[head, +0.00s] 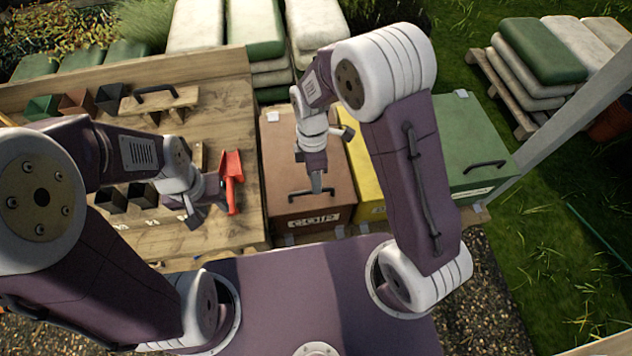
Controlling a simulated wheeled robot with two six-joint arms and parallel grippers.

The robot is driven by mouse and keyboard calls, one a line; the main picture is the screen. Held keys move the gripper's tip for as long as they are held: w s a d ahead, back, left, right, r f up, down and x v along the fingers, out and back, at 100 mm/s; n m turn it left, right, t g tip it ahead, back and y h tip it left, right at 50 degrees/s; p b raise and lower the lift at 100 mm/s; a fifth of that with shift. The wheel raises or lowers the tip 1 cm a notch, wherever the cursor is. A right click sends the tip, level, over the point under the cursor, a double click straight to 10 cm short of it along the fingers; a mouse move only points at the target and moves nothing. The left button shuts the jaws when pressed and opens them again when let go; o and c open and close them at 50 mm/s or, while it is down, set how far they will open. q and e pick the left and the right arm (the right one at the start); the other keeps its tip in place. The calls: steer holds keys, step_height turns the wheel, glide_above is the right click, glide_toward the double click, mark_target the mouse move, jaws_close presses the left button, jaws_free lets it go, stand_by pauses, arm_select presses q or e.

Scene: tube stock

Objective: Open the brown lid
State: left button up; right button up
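The brown lid (284,160) lies flat on a box with a white label on its front, at the centre of the head view. A dark bar handle (294,198) runs along the lid's front edge. My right gripper (316,187) points down over the middle of this handle and hides part of it. Its fingers are seen edge-on, so I cannot tell whether they are closed around the handle. My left gripper (194,214) is over the wooden bench, left of the brown box, with its fingers apart and nothing visible between them.
A yellow box (364,170) stands right of the brown one, partly hidden by my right arm. A green box (462,145) with a handle is further right. Dark pots stand further left.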

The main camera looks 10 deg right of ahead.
steer(key=shift+s+d+f, duration=0.1)
steer(key=shift+s+f, duration=0.05)
steer(key=shift+f, duration=0.4)
steer(key=shift+s+f, duration=0.1)
steer(key=shift+f, duration=0.45)
steer(key=shift+a+f, duration=0.2)
steer(key=shift+a, duration=0.05)
steer(key=shift+d, duration=0.1)
jaws_close()
